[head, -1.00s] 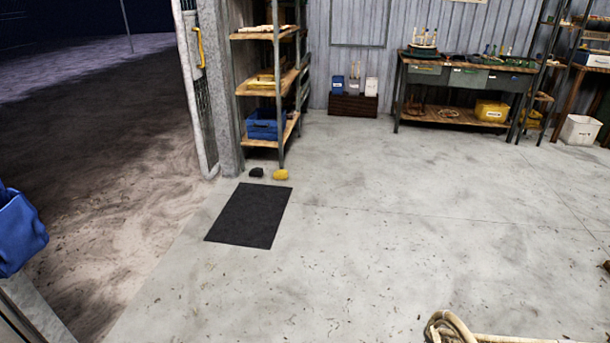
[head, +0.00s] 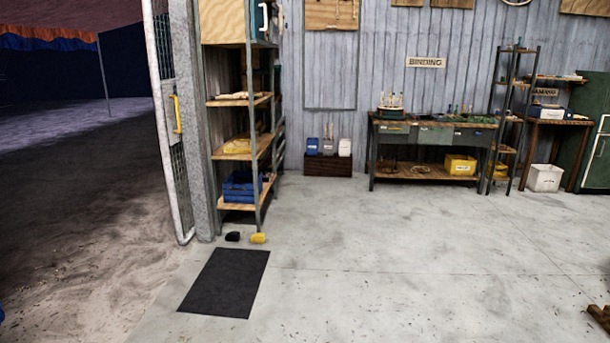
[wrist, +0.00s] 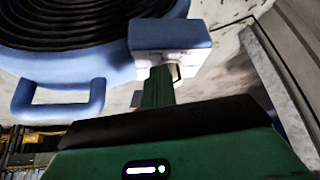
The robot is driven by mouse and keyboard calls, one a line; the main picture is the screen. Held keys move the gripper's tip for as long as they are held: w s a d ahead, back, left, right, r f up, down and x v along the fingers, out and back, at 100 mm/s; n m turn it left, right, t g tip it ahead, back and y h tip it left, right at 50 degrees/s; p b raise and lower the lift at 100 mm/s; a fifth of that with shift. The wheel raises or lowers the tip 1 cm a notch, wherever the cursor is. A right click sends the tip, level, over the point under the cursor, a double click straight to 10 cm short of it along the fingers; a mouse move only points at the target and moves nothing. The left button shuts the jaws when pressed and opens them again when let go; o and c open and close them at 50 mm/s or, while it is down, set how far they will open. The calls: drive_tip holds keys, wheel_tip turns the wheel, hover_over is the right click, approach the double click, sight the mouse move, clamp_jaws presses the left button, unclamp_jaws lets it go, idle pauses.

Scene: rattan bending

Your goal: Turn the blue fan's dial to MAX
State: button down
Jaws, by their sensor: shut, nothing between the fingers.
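In the wrist view a blue fan (wrist: 55,68) with a dark ringed grille fills the upper left. A blue handle-like loop (wrist: 60,110) sticks out below its rim. A blue box with a pale lower part (wrist: 170,36) sits at the fan's right. My gripper (wrist: 160,76) is shut, with its green fingers reaching up to the pale part of that box. Whether they touch it I cannot tell. The dial and its markings cannot be made out, and my fingers cover part of that spot. The head view does not clearly show the fan or my gripper.
In the head view a black mat (head: 225,283) lies on the open concrete floor. A wooden shelf unit (head: 240,101) stands beside a mesh gate (head: 165,120). A workbench (head: 430,125) and a white bin (head: 544,177) stand along the back wall. The middle floor is clear.

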drive_tip(key=shift+s+a, duration=0.1)
drive_tip(key=shift+a, duration=0.05)
drive_tip(key=shift+s+a, duration=0.3)
drive_tip(key=shift+a, duration=0.45)
drive_tip(key=shift+r+p, duration=0.1)
drive_tip(key=shift+p, duration=0.2)
drive_tip(key=shift+s, duration=0.15)
drive_tip(key=r+p, duration=0.5)
drive_tip(key=p, duration=0.1)
drive_tip(key=shift+s+d+r, duration=0.1)
drive_tip(key=shift+s+r, duration=0.1)
drive_tip(key=shift+r, duration=0.2)
